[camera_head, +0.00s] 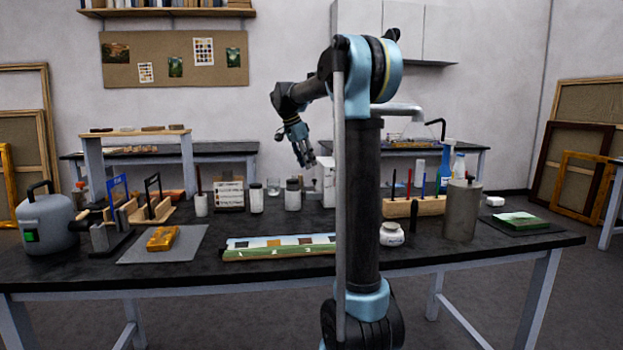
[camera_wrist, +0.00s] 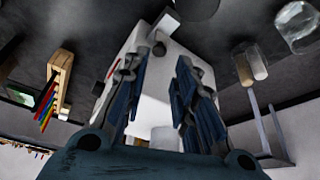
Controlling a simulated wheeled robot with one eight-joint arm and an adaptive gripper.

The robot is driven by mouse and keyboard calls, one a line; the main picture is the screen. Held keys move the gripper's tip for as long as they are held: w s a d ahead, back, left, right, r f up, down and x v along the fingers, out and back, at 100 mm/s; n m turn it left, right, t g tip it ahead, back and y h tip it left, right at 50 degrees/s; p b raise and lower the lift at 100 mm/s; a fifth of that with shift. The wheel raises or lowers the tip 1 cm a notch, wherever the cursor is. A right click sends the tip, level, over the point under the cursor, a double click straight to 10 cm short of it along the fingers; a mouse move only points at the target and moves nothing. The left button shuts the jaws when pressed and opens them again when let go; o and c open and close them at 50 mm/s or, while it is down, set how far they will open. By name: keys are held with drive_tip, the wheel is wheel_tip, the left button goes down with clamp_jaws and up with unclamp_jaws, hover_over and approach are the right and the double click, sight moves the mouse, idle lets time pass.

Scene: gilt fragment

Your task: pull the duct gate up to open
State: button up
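The duct gate is not certain. At the left of the bench, an upright blue frame-shaped handle (camera_head: 118,187) and a black one (camera_head: 153,188) stand by grey and wooden blocks. A grey canister (camera_head: 45,222) with a dark pipe toward these blocks stands beside them. I cannot tell whether either gate is raised. My gripper (camera_head: 305,158) hangs above the back of the bench, well right of the handles and touching neither. In the wrist view my gripper (camera_wrist: 160,90) has its fingers apart, with nothing held. A white box (camera_wrist: 150,65) with a knob shows beyond and between them.
A grey mat with a gold block (camera_head: 162,239) lies in front of the handles. A painted strip (camera_head: 280,246) lies at the front middle. My arm hides part of the bench.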

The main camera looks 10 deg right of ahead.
drive_tip(key=x, duration=0.6)
drive_tip(key=shift+d+f, duration=0.25)
drive_tip(key=shift+f, duration=0.1)
